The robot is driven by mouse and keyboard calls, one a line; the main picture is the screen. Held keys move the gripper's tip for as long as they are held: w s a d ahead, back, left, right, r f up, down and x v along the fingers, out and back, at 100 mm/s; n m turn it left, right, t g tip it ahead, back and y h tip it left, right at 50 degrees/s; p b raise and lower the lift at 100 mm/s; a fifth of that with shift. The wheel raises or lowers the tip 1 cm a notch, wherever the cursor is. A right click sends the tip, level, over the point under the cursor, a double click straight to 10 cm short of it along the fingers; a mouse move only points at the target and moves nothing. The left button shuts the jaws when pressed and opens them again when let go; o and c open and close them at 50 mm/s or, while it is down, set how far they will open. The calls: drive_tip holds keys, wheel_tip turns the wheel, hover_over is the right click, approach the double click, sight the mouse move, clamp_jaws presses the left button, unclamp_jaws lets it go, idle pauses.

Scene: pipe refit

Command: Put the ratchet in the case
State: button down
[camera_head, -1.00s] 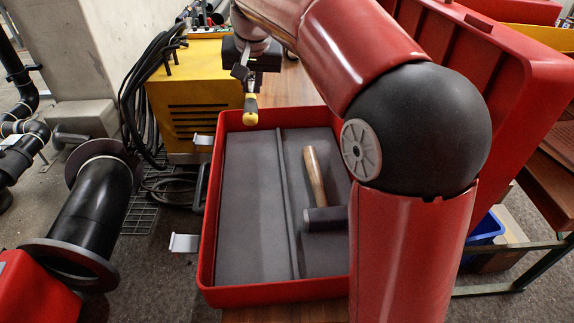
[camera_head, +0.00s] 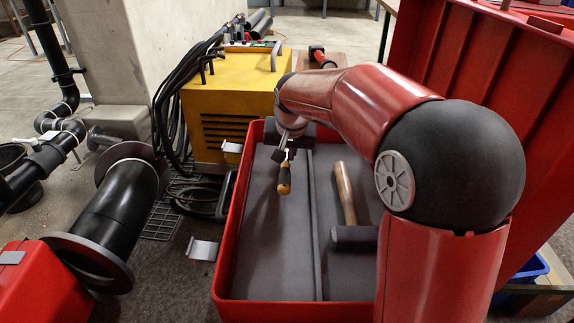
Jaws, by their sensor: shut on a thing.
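The open red case (camera_head: 290,313) has a grey lining split by a long divider (camera_head: 312,225).
A mallet with a wooden handle (camera_head: 345,190) lies in the right compartment. The raised red lid (camera_head: 500,90) is on the right. A yellow machine (camera_head: 232,85) with cables stands behind, and a black flanged pipe (camera_head: 112,215) lies left.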

sight(287, 162)
wheel_tip(287, 162, down, 4)
drive_tip(key=shift+r+b, duration=0.2)
drive_tip(key=shift+b, duration=0.15)
drive_tip(key=shift+r, duration=0.1)
drive_tip(key=c, duration=1.4)
unclamp_jaws()
drive_tip(key=shift+c, duration=0.2)
